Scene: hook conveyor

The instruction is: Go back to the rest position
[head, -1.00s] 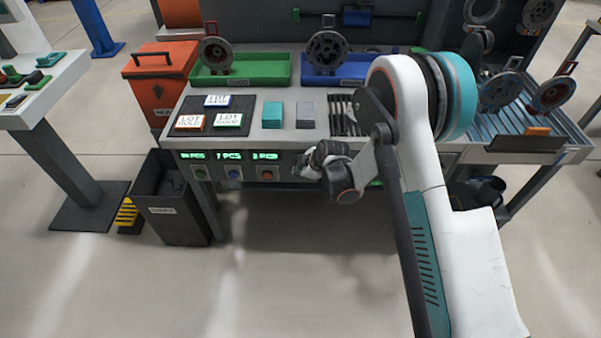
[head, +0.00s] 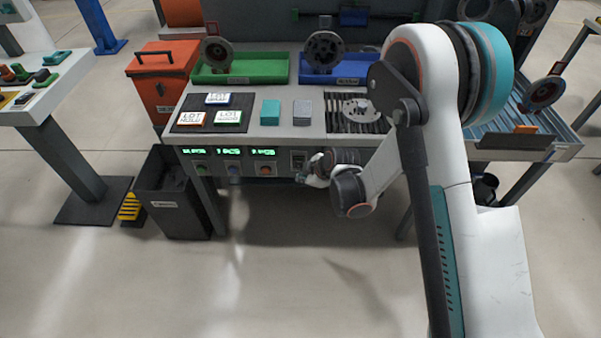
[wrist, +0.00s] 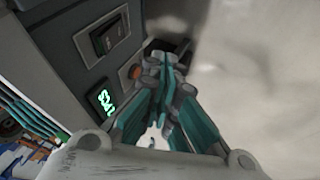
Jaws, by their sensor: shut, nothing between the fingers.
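My gripper (head: 310,172) is low in front of the workbench's front panel, beside the counter displays and buttons, in the head view. In the wrist view its teal fingers (wrist: 165,72) are closed together with nothing between them. My own wrist and forearm hide part of it in the head view. In the wrist view the panel, with a lit green display (wrist: 105,99) and an orange button (wrist: 135,71), is close to the left of the fingers.
The workbench carries a green tray (head: 262,80), a blue tray (head: 352,81), lot cards (head: 228,117) and a slatted plate holding a grey disc (head: 362,111). A dark bin (head: 176,225) and an orange bin (head: 163,91) stand at left. Floor in front is clear.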

